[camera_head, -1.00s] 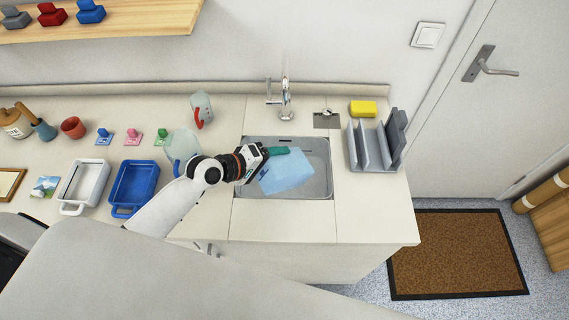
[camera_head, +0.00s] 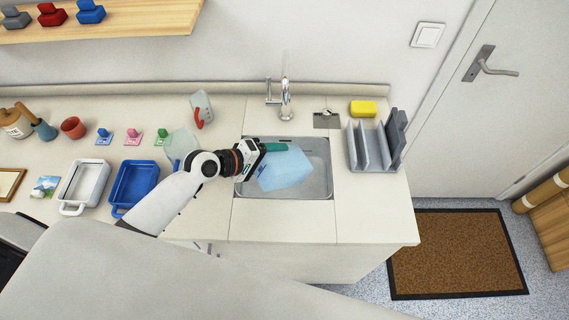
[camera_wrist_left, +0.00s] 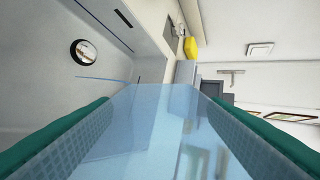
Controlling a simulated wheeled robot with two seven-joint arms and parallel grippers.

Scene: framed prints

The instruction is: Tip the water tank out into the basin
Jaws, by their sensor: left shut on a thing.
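The water tank (camera_head: 285,171) is a translucent light-blue box, held tilted over the basin (camera_head: 318,190), a grey metal sink set in the counter. My left gripper (camera_head: 276,148) is shut on the tank at its upper left. In the left wrist view the tank (camera_wrist_left: 150,125) lies between my green fingers, with the basin (camera_wrist_left: 75,25) and its round drain beyond it. I cannot tell whether water is in the tank or flowing out. My right gripper is not in view.
The faucet (camera_head: 285,100) stands behind the basin. A grey rack (camera_head: 372,150) and yellow sponge (camera_head: 363,108) are to its right. A blue tray (camera_head: 134,185), a white tray (camera_head: 84,185) and a clear jug (camera_head: 183,145) are to the left. The counter front right is clear.

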